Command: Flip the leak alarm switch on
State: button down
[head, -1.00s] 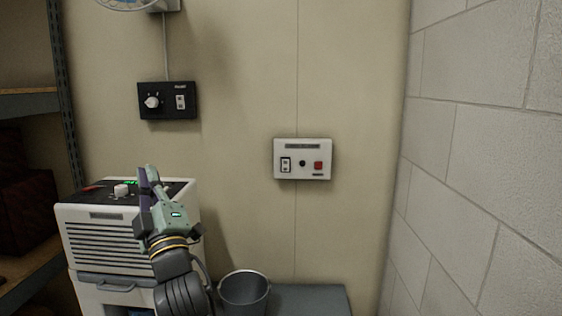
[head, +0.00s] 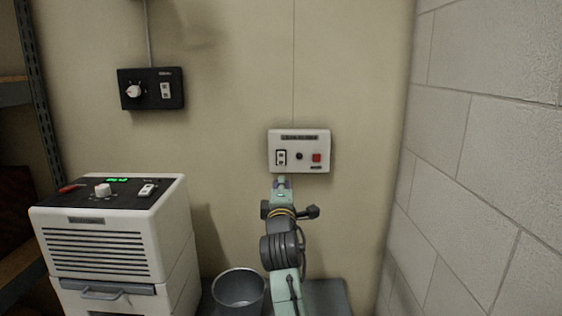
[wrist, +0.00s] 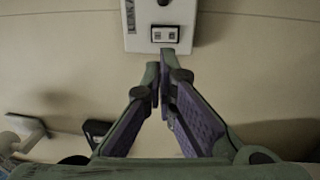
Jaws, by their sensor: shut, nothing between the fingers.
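The leak alarm panel (head: 300,167) is a white box on the beige wall. It carries a rocker switch (head: 281,158) at its left, a small dark round part in the middle and a red square at the right. My gripper (head: 282,182) is just below the switch and points at the wall. In the wrist view the panel (wrist: 140,43) is at the top, and the switch (wrist: 165,34) lies just beyond the fingertips. The gripper (wrist: 160,68) is shut and empty. I cannot tell whether the fingertips touch the panel. Which way the rocker is set is too small to tell.
A white machine (head: 110,250) with a knob and switch on top stands at the left. A black wall box (head: 151,89) hangs above it. A block wall (head: 480,150) closes the right.

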aim_at(281, 155)
jog(key=w+p, duration=0.1)
jog(key=w, duration=0.3)
jog(key=w+r+p, duration=0.1)
jog(key=w, duration=0.3)
jog(key=w+r+p, duration=0.1)
jog(key=w+p, duration=0.1)
jog(key=w, duration=0.3)
jog(key=shift+w, duration=0.4)
jog(key=shift+w+r, duration=0.3)
jog(key=shift+s, duration=0.1)
